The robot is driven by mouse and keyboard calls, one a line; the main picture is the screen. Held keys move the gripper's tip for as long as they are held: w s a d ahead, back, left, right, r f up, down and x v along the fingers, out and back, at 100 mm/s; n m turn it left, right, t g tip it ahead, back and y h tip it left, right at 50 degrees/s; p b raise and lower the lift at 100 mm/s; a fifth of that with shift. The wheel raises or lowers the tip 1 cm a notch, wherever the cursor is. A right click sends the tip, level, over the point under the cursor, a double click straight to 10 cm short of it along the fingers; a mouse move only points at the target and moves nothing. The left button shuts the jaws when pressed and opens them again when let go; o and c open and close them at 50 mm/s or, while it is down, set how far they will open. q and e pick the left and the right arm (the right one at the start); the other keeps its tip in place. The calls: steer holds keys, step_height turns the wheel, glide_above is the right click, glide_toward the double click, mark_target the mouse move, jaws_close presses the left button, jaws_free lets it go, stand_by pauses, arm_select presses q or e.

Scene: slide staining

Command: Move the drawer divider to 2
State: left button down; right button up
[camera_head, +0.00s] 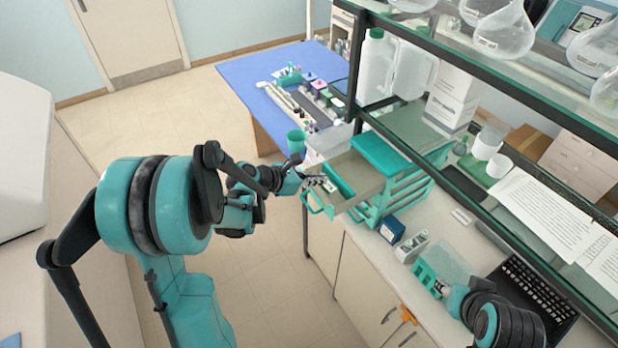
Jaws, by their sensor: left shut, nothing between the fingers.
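A small drawer (368,172) stands pulled out of a teal drawer cabinet (410,185) on the bench. A teal strip inside it, apparently the drawer divider (338,180), lies across its inside near the front. My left gripper (326,184) is at the drawer's front end, close to the divider, and is shut with nothing in it. I cannot tell whether it touches the divider. Any position marks in the drawer are too small to read. My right gripper (441,289) is low over the bench beside a teal rack (424,276); its fingers are too small to judge.
A dark blue box (392,230) and a white holder (412,247) stand in front of the cabinet. A glass shelf with a dark frame (480,165) hangs above the bench. A keyboard (536,296) lies at right. A blue-topped table (275,90) stands behind.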

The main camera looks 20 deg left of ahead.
mark_target(336, 178)
arm_select(q)
steer(key=shift+x, duration=1.85)
steer(key=shift+w+d, duration=0.25)
steer(key=shift+d, duration=0.05)
steer(key=w+d+b, duration=0.1)
steer(key=w, duration=0.1)
steer(key=w+d+b, duration=0.1)
steer(key=w+d, duration=0.1)
steer(key=shift+s+r, duration=0.1)
steer(key=shift+a, duration=0.1)
